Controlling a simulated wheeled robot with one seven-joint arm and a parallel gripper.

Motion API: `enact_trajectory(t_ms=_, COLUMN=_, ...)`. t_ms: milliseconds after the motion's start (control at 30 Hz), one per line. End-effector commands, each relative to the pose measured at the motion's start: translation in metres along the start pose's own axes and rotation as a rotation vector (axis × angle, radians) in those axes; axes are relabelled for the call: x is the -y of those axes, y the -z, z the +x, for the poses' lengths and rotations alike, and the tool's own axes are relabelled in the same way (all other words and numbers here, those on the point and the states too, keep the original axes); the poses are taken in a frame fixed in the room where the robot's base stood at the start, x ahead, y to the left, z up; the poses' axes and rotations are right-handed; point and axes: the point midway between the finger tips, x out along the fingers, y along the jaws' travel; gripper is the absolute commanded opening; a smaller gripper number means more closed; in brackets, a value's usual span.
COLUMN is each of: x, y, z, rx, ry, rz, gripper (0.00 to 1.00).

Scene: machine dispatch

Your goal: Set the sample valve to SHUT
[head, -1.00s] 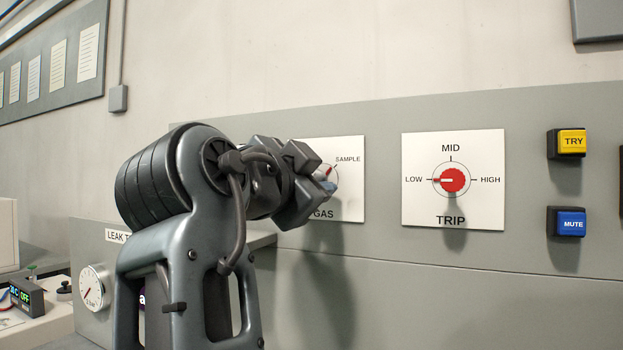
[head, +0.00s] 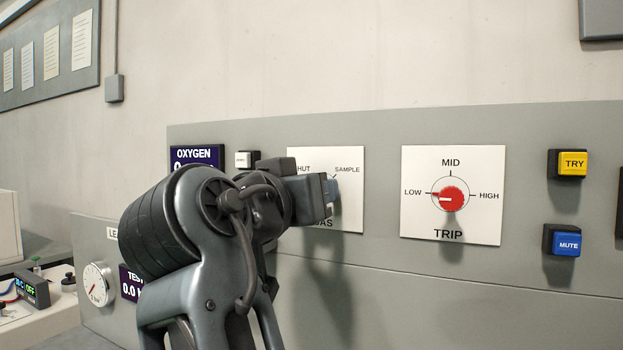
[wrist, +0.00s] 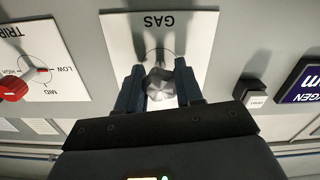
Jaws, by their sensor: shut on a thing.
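The sample valve is a knob on a white plate (head: 348,215) marked GAS, with SHUT (its first letter covered) at upper left and SAMPLE at upper right. My gripper (head: 332,192) is at this plate and hides the knob in the head view. In the wrist view the faceted grey knob (wrist: 160,86) sits between the two dark blue fingers of my gripper (wrist: 160,90), which are shut on it. The plate (wrist: 195,30) appears upside down there. The knob's pointer is hidden, so I cannot tell its setting.
A TRIP plate (head: 420,220) with a red knob (head: 453,196) pointing at about LOW is to the right. Yellow TRY (head: 572,163) and blue MUTE (head: 567,242) buttons stand further right. An OXYGEN display (head: 190,156) and a small white button (head: 245,159) are at left.

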Motion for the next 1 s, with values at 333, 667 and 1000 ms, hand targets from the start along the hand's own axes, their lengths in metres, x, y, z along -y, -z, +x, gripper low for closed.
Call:
enact_trajectory(t_ms=333, x=-0.0008, y=-0.0024, z=0.0004, rx=0.01, ry=0.0, rz=-0.292, gripper=0.06)
enact_trajectory(t_ms=667, x=-0.0008, y=-0.0045, z=0.0002, rx=0.011, ry=0.001, rz=-0.449, gripper=0.06)
enact_trajectory(t_ms=1000, x=-0.0005, y=-0.0058, z=0.0002, rx=0.011, ry=0.001, rz=-0.49, gripper=0.06)
